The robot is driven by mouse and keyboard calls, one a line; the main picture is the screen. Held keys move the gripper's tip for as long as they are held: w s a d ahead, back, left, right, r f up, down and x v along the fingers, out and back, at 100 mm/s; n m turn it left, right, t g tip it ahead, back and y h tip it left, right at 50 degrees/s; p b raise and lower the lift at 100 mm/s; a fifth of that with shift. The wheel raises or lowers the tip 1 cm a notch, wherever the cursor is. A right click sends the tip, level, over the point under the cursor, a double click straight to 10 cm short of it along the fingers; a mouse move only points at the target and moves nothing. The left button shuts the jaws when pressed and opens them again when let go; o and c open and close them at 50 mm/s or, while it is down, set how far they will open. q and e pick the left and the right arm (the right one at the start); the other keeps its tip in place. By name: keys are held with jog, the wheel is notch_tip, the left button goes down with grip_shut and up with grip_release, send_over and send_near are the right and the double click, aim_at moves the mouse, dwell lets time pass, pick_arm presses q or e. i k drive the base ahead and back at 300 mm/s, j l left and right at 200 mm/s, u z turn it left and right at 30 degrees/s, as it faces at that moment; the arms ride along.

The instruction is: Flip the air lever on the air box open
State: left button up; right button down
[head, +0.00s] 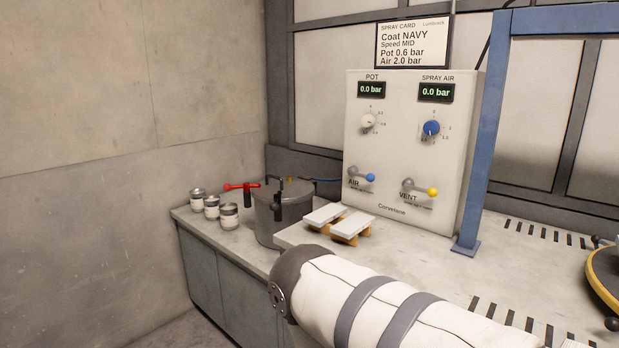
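The air box (400,150) is a pale upright cabinet at the back of the bench. Its air lever (362,174) is a grey handle with a blue ball, low on the left of the front face above the label AIR. The lever points right and slightly down. The vent lever (421,189), with a yellow ball, sits to its right and points the same way. The POT display (371,89) and SPRAY AIR display (436,92) both read 0.0 bar. Neither of my grippers is in view, and nothing touches the air lever.
A blue frame (487,130) rises at right. A padded white arm link crosses the foreground.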

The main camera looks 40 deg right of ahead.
aim_at(353, 170)
jog(key=i+j+z, duration=0.1)
jog(key=i+z, duration=0.35)
jog(key=i+j+z, duration=0.3)
jog(key=i+z, duration=0.15)
jog(key=i+j+z, duration=1)
jog(key=j+z, duration=0.35)
jog(key=j, duration=0.3)
